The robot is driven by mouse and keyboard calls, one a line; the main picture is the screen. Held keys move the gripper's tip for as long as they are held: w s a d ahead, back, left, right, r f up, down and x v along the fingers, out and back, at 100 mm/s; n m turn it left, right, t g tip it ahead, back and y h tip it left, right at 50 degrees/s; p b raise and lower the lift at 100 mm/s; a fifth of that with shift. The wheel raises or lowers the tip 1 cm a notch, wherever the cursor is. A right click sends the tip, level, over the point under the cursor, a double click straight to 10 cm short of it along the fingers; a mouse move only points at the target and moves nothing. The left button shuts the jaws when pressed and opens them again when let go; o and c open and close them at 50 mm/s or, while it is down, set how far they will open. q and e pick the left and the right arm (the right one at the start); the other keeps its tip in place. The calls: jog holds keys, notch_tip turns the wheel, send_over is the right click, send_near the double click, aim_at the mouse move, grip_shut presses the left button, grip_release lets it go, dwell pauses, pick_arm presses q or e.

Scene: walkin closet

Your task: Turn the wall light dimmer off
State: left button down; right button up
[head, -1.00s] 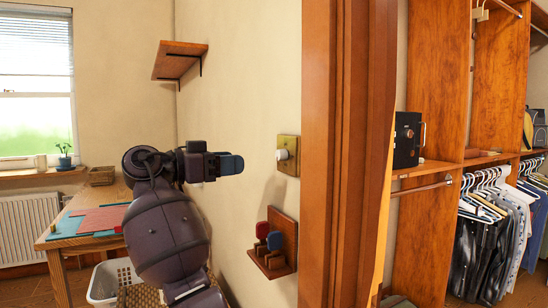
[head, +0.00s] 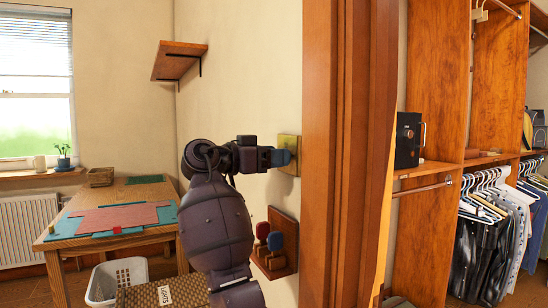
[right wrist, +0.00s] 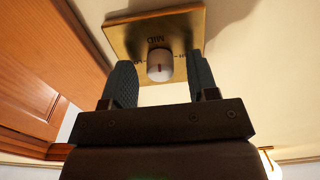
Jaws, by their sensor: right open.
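The wall light dimmer is a brass plate (head: 289,142) on the beige wall beside the wooden door frame. My right gripper (head: 288,157) is at the plate and hides the knob in the head view. In the right wrist view its two blue fingers (right wrist: 160,80) are open, one on each side of the knob, with small gaps visible. My left gripper is not in view.
A small wooden wall rack (head: 280,240) with red and blue items is below the dimmer. The door frame (head: 335,150) stands close on the right. A wall shelf (head: 180,60), a table (head: 150,238) and a white basket (head: 118,282) are to the left.

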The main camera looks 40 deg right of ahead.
jog(key=shift+c, duration=0.8)
jog(key=c, duration=0.8)
jog(key=shift+o, duration=0.2)
jog(key=shift+r, duration=0.2)
